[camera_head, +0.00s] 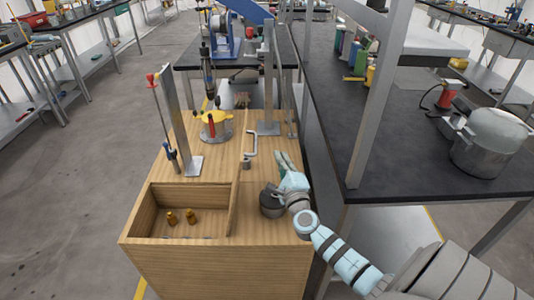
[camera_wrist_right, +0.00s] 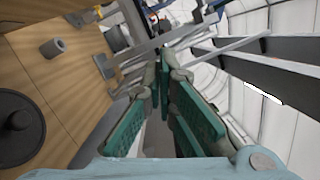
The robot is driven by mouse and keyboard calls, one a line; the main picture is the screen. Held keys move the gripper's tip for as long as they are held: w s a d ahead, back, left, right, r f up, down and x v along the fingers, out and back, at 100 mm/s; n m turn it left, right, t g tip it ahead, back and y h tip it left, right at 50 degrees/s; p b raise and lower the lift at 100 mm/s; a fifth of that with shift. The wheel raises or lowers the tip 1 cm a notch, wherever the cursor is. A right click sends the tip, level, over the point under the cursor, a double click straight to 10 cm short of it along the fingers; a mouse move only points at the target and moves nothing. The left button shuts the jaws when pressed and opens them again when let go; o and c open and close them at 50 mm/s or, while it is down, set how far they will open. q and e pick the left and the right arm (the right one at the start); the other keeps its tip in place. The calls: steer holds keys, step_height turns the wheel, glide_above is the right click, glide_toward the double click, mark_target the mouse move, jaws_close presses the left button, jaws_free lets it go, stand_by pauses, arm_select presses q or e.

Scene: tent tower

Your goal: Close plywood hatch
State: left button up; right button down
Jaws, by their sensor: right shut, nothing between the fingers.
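The plywood box (camera_head: 215,270) has an open compartment in its top at the front left, with two small brass pieces (camera_head: 181,217) inside. The plywood hatch (camera_head: 235,199) seems to be the thin panel standing raised along the compartment's right edge, seen nearly edge-on. My right gripper (camera_head: 283,160) is right of the hatch and apart from it, above the right side of the box top. Its fingers are shut and empty; their green pads (camera_wrist_right: 161,95) show in the wrist view. The hatch is not clear in the wrist view. My left gripper is not in view.
A black workbench (camera_head: 400,150) is at right.

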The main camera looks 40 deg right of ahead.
steer(key=w, duration=0.1)
steer(key=w+a+r, duration=0.1)
steer(key=w+a+p, duration=0.1)
steer(key=w, duration=0.1)
steer(key=shift+a+r, duration=0.15)
steer(key=shift+r, duration=0.15)
